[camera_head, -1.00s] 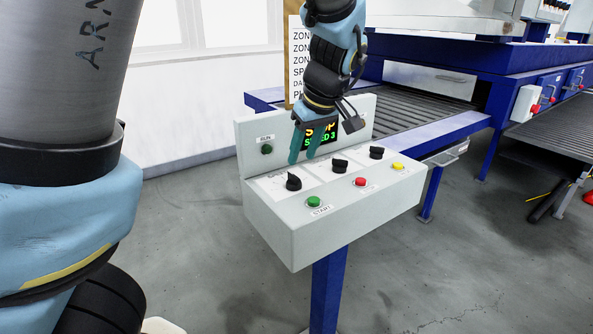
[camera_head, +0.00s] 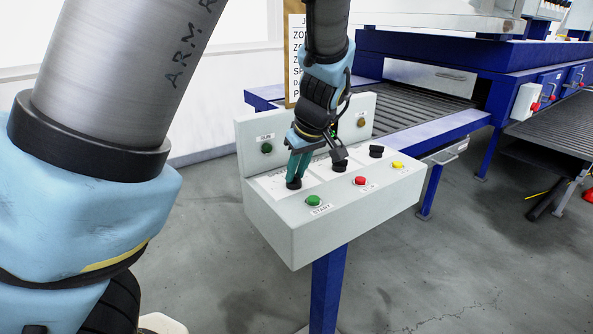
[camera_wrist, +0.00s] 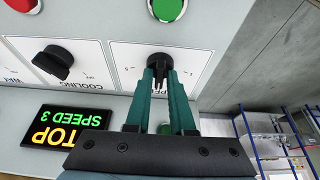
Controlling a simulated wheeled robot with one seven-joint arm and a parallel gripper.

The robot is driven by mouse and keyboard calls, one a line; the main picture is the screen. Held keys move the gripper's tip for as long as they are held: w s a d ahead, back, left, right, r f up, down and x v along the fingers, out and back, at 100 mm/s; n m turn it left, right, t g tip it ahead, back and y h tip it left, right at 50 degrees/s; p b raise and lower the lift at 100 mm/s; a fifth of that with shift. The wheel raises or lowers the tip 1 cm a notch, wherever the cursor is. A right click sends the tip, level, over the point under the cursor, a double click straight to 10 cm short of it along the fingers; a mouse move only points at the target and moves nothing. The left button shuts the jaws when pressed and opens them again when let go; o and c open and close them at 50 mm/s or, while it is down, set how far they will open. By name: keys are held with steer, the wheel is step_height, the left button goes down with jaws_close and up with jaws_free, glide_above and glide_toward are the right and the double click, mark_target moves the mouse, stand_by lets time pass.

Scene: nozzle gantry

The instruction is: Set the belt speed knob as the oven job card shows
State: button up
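The belt speed knob (camera_head: 294,183) is black, at the left of the panel's sloped top. In the wrist view the knob (camera_wrist: 159,67) sits on a white plate whose label is partly covered. My gripper (camera_head: 297,175) is down at this knob, its teal fingertips (camera_wrist: 161,72) on either side of the knob's ridge. I cannot tell whether they press on it. The display (camera_wrist: 58,128) reads SPEED 3 in green, with a partly hidden yellow word ending in TOP above. The job card (camera_head: 295,60) stands behind the panel, its values hidden by my arm.
The panel also has a middle cooling knob (camera_head: 339,165), a right knob (camera_head: 376,151), and a green START button (camera_head: 313,200), red button (camera_head: 360,181) and yellow button (camera_head: 397,166). A green lamp (camera_head: 266,148) is on the upright back. The conveyor (camera_head: 425,110) runs behind.

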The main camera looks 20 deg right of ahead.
jaws_close()
stand_by(0.4)
steer(key=m, duration=0.1)
steer(key=m+h+b, duration=0.1)
steer(key=m, duration=0.3)
steer(key=shift+a+f+h, duration=0.1)
steer(key=shift+a+h, duration=0.15)
steer(key=shift+h, duration=0.15)
steer(key=shift+m+h+b, duration=0.4)
steer(key=shift+m+b, duration=0.3)
steer(key=shift+m, duration=0.1)
steer(key=shift+o, duration=2.1)
jaws_free()
